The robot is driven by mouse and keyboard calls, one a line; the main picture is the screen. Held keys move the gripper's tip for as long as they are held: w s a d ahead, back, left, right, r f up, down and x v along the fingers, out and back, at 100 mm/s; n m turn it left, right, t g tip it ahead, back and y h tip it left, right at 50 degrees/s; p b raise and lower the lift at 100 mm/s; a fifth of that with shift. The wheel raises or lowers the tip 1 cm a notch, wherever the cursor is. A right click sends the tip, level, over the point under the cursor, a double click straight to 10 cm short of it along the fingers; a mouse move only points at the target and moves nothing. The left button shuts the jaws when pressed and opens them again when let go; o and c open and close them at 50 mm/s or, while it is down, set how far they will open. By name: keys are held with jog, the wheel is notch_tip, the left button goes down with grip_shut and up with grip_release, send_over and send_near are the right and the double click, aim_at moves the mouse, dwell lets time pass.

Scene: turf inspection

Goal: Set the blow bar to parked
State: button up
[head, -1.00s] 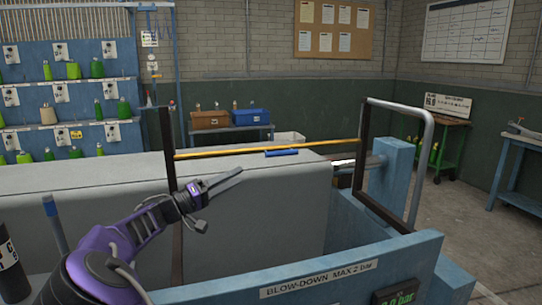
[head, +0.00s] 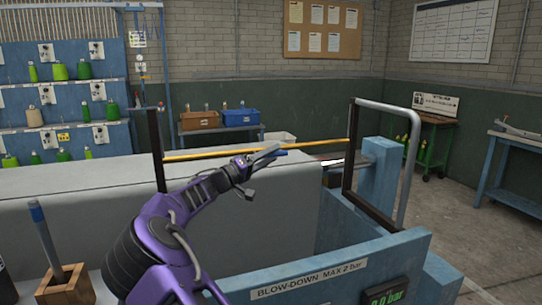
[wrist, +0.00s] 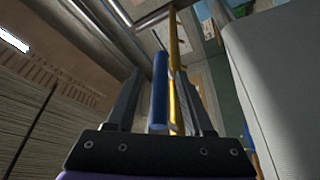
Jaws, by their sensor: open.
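The blow bar shows as a thin yellow bar (head: 215,150) lying level between two dark upright posts, above the grey block. Its blue grip (wrist: 159,92) is mostly hidden behind my gripper in the head view. In the wrist view the blue grip and the yellow bar (wrist: 174,45) line up between my two fingers. My gripper (head: 280,151) is open and its fingertips are at or just short of the grip. I cannot tell whether the fingers touch it.
A blue frame labelled "BLOW-DOWN MAX 2 bar" (head: 310,279) with a gauge (head: 386,297) stands in front. A bent grey rail (head: 411,150) rises at the right. A wooden block (head: 62,287) holds a blue-topped handle at the left. Open floor lies to the right.

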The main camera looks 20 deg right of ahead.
jog(key=shift+d, duration=0.15)
jog(key=shift+c, duration=0.4)
grip_shut()
dwell(1.0)
